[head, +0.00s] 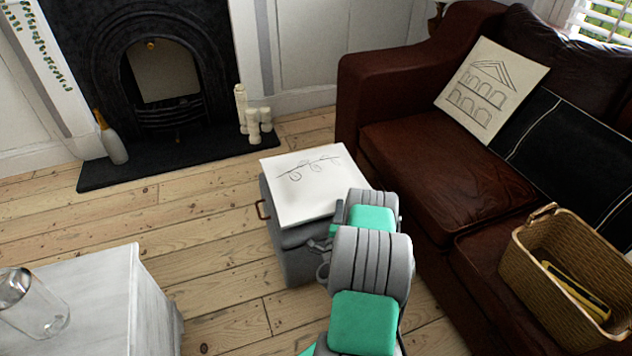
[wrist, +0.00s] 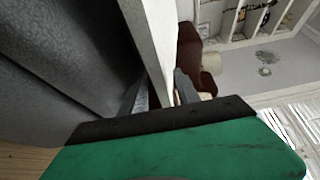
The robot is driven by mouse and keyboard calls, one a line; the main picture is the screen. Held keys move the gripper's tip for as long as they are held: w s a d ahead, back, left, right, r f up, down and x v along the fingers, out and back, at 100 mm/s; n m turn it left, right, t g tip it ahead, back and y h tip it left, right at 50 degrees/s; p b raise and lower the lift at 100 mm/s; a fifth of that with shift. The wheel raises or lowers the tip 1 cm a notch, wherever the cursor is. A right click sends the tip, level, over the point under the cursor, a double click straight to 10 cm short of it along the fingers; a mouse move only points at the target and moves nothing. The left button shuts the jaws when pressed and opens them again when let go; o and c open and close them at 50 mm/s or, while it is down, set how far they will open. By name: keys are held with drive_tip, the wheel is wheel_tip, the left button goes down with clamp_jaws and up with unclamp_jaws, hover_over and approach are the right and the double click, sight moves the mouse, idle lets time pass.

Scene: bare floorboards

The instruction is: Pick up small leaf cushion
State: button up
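The small leaf cushion (head: 312,192) is white with a thin leaf-sprig drawing. It lies on top of a grey storage box (head: 290,262) in the middle of the head view. In the wrist view, its pale edge (wrist: 150,35) runs down between the two fingers of my gripper (wrist: 162,95). The fingers are apart, one on each side of that edge; firm contact on both sides is not clear. In the head view, my arm comes from below to the cushion's near right corner, and the fingertips are hidden.
A brown leather sofa (head: 445,185) stands close on the right, with a building-print cushion (head: 490,90) and a wicker basket (head: 535,280). A white table (head: 110,290) with a glass jar (head: 30,305) is at lower left. Bare floorboards lie left of the box, towards the fireplace (head: 165,85).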

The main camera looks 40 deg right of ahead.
drive_tip(key=shift+w+d, duration=0.35)
drive_tip(key=shift+d, duration=0.05)
clamp_jaws()
drive_tip(key=shift+r, duration=0.1)
idle(1.2)
